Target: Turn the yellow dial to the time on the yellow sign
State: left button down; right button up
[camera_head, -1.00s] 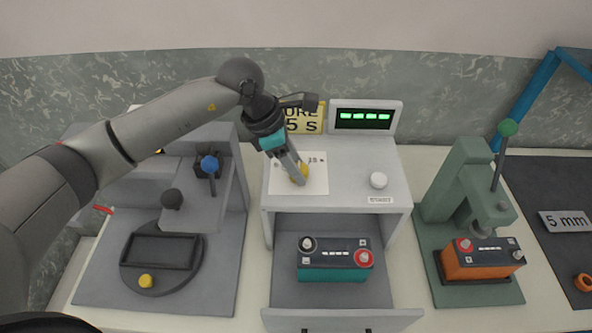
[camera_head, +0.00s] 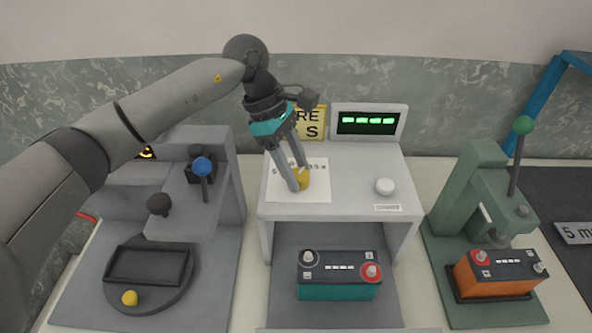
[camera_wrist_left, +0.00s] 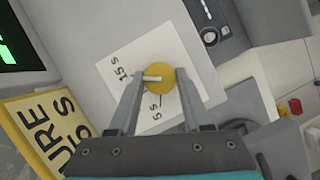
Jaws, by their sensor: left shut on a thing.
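The yellow dial (camera_head: 303,178) sits on a white card (camera_head: 315,190) on top of the grey machine. My left gripper (camera_head: 300,178) reaches down from above and is shut on the dial, a finger on either side. In the left wrist view the dial (camera_wrist_left: 160,70) has a pale pointer bar aimed left, roughly toward the "15 s" mark; a "5 s" mark lies below. The yellow sign (camera_head: 318,122) stands behind, partly hidden by my gripper. In the left wrist view the sign (camera_wrist_left: 45,135) shows "URE" and part of a time, cut off. My right gripper is out of view.
The machine has a green display (camera_head: 367,122) and a white button (camera_head: 385,186). A teal battery (camera_head: 338,290) sits in its lower bay. A grey lever station (camera_head: 215,225) stands left; a green press (camera_head: 475,205) with an orange battery (camera_head: 497,280) stands right.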

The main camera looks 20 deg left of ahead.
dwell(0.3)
pick_arm(q)
jog(key=shift+c, duration=1.7)
grip_release()
jog(key=v, duration=1.5)
jog(key=shift+r+p, duration=0.2)
jog(key=shift+p, duration=0.1)
